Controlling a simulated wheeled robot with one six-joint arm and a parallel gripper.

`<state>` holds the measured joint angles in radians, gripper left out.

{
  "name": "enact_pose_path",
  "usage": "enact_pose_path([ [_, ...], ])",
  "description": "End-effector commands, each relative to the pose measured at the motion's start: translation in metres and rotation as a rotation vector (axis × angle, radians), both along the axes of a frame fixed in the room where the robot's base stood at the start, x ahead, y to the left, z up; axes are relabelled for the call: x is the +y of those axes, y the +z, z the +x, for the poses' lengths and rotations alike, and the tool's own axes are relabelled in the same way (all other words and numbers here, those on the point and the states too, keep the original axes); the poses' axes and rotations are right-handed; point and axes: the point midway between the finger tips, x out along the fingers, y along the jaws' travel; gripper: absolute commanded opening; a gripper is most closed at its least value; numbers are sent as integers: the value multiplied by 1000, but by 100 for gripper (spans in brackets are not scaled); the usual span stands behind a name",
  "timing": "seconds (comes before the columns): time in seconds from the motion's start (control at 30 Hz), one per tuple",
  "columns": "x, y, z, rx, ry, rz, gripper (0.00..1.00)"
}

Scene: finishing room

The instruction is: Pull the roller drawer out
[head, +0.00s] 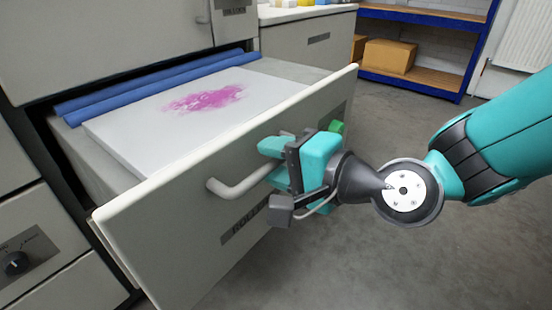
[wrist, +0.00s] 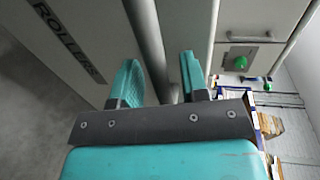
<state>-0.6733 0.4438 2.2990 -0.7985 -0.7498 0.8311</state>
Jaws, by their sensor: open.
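The roller drawer (head: 190,225) stands well out of its cabinet in the head view. Its front carries a pale bar handle (head: 228,190) and a dark label, which reads ROLLERS in the wrist view (wrist: 68,42). My gripper (head: 272,163) is at the drawer front, around the handle's right part. In the wrist view my gripper's teal fingers (wrist: 160,75) are apart, with the handle bar (wrist: 148,40) running between them. The jaws are open; the gripper body hides the handle's right end in the head view.
Inside the drawer lie a white board with a pink stain (head: 205,98) and blue rollers (head: 155,82) at the back. A blue-framed shelf (head: 425,45) with a cardboard box (head: 390,56) stands behind. Grey floor (head: 400,265) is clear at right.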

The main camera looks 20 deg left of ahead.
Motion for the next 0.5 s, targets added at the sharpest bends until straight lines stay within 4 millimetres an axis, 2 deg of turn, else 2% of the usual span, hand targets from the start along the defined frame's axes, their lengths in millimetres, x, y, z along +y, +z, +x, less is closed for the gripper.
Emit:
enact_pose_path([
  [0.27, -2, 1, 1, -1, -4, 1, 41],
  [0.37, -10, 2, -1, -1, -6, 0, 41],
  [0.5, -34, 8, -9, 0, -9, 1, 41],
])
